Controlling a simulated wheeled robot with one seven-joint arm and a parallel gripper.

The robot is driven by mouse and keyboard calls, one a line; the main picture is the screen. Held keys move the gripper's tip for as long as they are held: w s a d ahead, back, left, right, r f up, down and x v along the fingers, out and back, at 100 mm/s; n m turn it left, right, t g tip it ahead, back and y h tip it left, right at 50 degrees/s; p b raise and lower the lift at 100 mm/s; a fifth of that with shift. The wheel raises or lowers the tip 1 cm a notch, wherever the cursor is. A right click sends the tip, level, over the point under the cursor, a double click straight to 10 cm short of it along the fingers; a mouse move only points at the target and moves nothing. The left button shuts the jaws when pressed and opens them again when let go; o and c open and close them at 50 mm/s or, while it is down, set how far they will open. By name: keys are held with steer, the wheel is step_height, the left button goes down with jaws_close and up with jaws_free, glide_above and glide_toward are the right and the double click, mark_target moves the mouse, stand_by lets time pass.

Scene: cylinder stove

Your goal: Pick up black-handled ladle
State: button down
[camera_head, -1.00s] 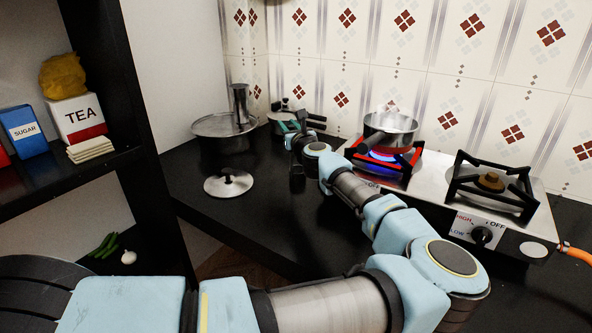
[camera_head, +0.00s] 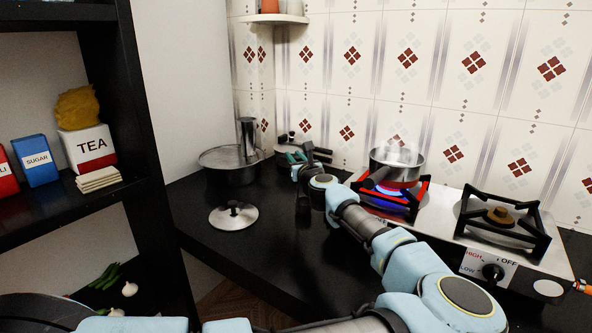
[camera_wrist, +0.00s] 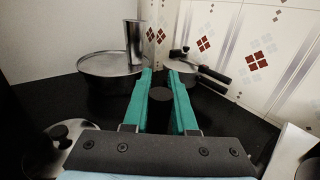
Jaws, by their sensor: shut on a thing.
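My gripper (camera_head: 296,158) is over the black counter, right of the large steel pot. In the wrist view its teal fingers (camera_wrist: 160,84) are shut on a small dark round piece (camera_wrist: 160,95), apparently the black handle of the ladle. In the head view a dark part (camera_head: 303,208) shows just below my gripper. The ladle's bowl cannot be made out, and I cannot tell whether it touches the counter.
A large steel pot (camera_head: 229,178) with a tall steel cylinder (camera_head: 246,134) stands left. A lid (camera_head: 233,216) lies in front of it. A lit burner with a steaming pot (camera_head: 397,162) is right.

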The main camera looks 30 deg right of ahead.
step_height(320, 180, up, 9)
steer(key=b, duration=0.2)
steer(key=shift+r, duration=0.2)
steer(key=c, duration=1.3)
jaws_free()
steer(key=shift+c, duration=0.2)
jaws_close()
